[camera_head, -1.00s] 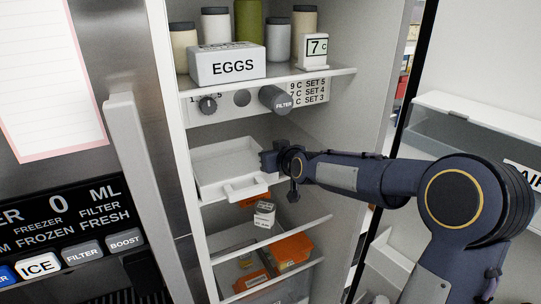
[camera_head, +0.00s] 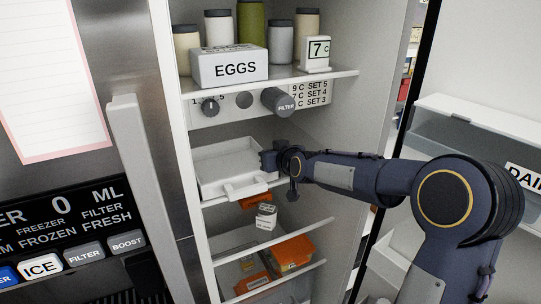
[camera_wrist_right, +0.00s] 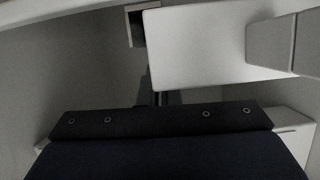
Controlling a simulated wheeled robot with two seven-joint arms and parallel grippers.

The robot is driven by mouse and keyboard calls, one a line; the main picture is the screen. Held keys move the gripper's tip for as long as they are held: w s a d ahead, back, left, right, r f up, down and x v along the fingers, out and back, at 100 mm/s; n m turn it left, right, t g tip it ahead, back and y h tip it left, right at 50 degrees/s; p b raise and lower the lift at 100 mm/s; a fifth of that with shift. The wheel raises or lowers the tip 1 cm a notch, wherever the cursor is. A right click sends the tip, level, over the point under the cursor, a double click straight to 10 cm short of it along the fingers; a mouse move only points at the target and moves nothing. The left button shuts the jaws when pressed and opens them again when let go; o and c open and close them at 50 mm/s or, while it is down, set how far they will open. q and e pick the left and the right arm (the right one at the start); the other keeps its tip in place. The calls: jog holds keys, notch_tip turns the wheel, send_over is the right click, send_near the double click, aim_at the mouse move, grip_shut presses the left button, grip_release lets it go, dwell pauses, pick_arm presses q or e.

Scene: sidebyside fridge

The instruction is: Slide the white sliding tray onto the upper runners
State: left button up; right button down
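The white sliding tray (camera_head: 222,168) is inside the open fridge in the head view, below the control panel. It is a shallow open box, looks empty, and has a raised handle (camera_head: 246,190) at its front. My right gripper (camera_head: 269,160) is at the tray's right side wall and seems to touch it. Its fingers are too small and dark there to tell whether they are shut. The right wrist view shows a pale flat panel (camera_wrist_right: 205,50) close beyond the dark gripper body, and the fingertips are not clear. The upper runners cannot be made out. My left gripper is out of view.
Below are a small carton (camera_head: 266,214) and orange packages (camera_head: 292,254). The open door with bins (camera_head: 470,140) stands at the right.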

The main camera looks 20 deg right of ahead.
jog(key=c, duration=1.6)
grip_release()
jog(key=shift+o, duration=0.2)
jog(key=v, duration=0.7)
jog(key=shift+s+r+b, duration=0.15)
jog(key=shift+s+b, duration=0.2)
jog(key=shift+b, duration=0.05)
jog(key=s+a+f+g+y, duration=0.1)
jog(key=s+f, duration=0.3)
jog(key=s, duration=0.7)
jog(key=s+a+f+m+g, duration=0.1)
jog(key=s+a+f+g, duration=0.2)
jog(key=s, duration=0.8)
jog(key=s+a+f+m+g+y, duration=0.1)
jog(key=s+f+g, duration=0.3)
jog(key=s, duration=0.8)
jog(key=shift+a+f+y, duration=0.3)
jog(key=shift+a+f, duration=0.45)
jog(key=shift+f, duration=0.15)
